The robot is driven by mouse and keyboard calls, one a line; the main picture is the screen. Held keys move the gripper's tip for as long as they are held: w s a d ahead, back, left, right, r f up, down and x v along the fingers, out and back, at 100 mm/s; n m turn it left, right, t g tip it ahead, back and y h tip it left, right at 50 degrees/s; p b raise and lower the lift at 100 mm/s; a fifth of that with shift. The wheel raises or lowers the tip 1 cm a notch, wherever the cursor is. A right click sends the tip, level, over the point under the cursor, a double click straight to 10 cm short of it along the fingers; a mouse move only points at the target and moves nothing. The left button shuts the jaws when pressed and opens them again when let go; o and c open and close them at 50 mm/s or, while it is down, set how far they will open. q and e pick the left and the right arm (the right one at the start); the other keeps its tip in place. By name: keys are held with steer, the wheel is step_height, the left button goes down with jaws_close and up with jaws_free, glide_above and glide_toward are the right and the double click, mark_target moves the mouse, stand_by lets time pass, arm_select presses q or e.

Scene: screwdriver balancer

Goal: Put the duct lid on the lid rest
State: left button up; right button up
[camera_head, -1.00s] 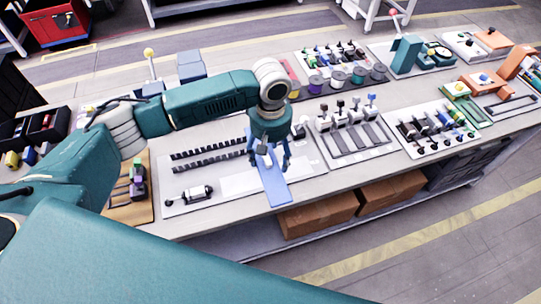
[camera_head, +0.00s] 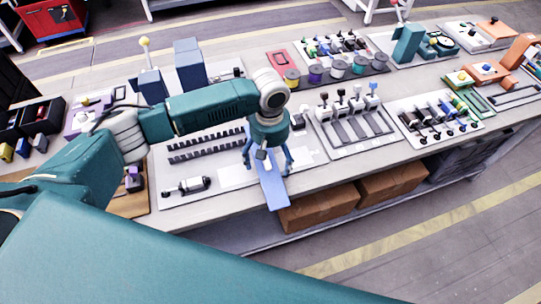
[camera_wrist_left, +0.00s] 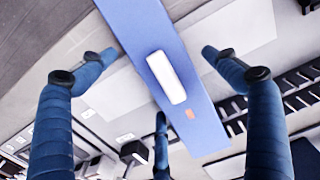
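The duct lid (camera_head: 272,190) is a long flat blue plate, slanting toward the bench's front edge below my left gripper (camera_head: 267,164). In the left wrist view the lid (camera_wrist_left: 150,22) has a white raised handle (camera_wrist_left: 166,77) and a small orange mark. My left gripper (camera_wrist_left: 158,75) is open, its fingers spread around the handle with visible gaps. I cannot tell whether the lid touches the surface below. Pale flat rectangles (camera_wrist_left: 240,35) show beside the lid; I cannot tell which part is the lid rest. My right gripper is not in view.
Left of the lid are black comb-like strips (camera_head: 205,145) and a black-and-white cylinder device (camera_head: 187,186). To the right stands a board with several upright levers (camera_head: 352,125). Brown boxes (camera_head: 318,207) sit under the bench. Blue blocks (camera_head: 189,65) stand behind my arm.

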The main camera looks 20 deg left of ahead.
mark_target(270, 160)
arm_select(q)
steer(key=shift+w+r, duration=0.1)
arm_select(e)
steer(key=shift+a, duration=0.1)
arm_select(q)
steer(key=shift+r, duration=0.35)
step_height(270, 160, up, 11)
steer(key=shift+r, duration=0.15)
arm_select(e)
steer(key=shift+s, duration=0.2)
arm_select(q)
steer(key=shift+o, duration=0.2)
stand_by(0.8)
